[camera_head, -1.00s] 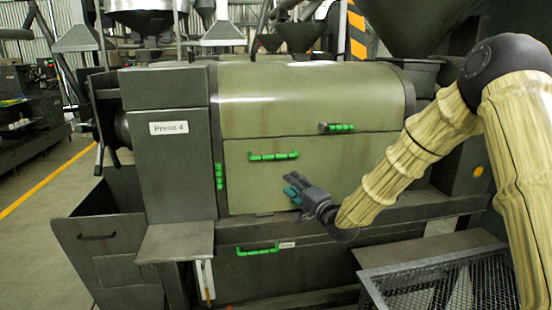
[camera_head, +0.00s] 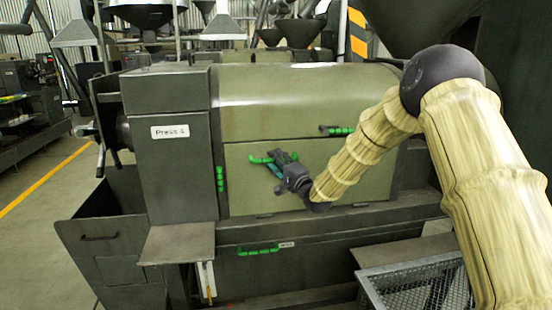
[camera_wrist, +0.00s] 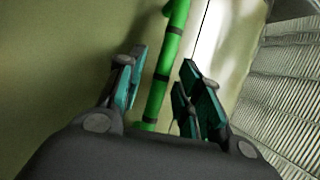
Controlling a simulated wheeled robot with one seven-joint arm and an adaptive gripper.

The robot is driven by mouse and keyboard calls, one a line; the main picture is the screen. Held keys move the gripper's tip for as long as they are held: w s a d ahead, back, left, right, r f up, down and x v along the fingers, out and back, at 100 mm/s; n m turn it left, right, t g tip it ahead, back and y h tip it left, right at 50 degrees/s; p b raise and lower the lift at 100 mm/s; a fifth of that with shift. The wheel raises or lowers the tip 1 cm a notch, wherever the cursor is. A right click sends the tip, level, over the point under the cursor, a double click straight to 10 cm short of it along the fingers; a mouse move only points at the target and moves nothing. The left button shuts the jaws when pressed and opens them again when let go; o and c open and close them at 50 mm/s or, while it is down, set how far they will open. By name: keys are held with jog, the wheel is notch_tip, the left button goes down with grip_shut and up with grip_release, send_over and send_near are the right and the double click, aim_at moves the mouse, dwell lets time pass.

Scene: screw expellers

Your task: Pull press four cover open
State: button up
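Press four is a dark grey machine with a "Press 4" label (camera_head: 170,132). Its olive upper cover (camera_head: 300,95) is rounded and has a green handle (camera_head: 337,130) at lower right. Below it, the olive front panel (camera_head: 245,190) is flush and closed, with another green handle (camera_head: 260,160) near its top edge. My gripper (camera_head: 279,164) is at this front panel handle and hides its right part. In the wrist view, my gripper (camera_wrist: 163,70) is open, with the green handle (camera_wrist: 157,92) running between its teal-padded fingers. I cannot tell whether they touch it.
A drawer handle (camera_head: 257,250) sits below the front panel, above the floor. A dark bin (camera_head: 105,248) stands at lower left and a wire mesh basket (camera_head: 420,285) at lower right. The aisle (camera_head: 40,230) at far left is clear.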

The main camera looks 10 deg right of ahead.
jog(key=shift+w+a, duration=0.1)
jog(key=shift+w, duration=0.2)
grip_shut()
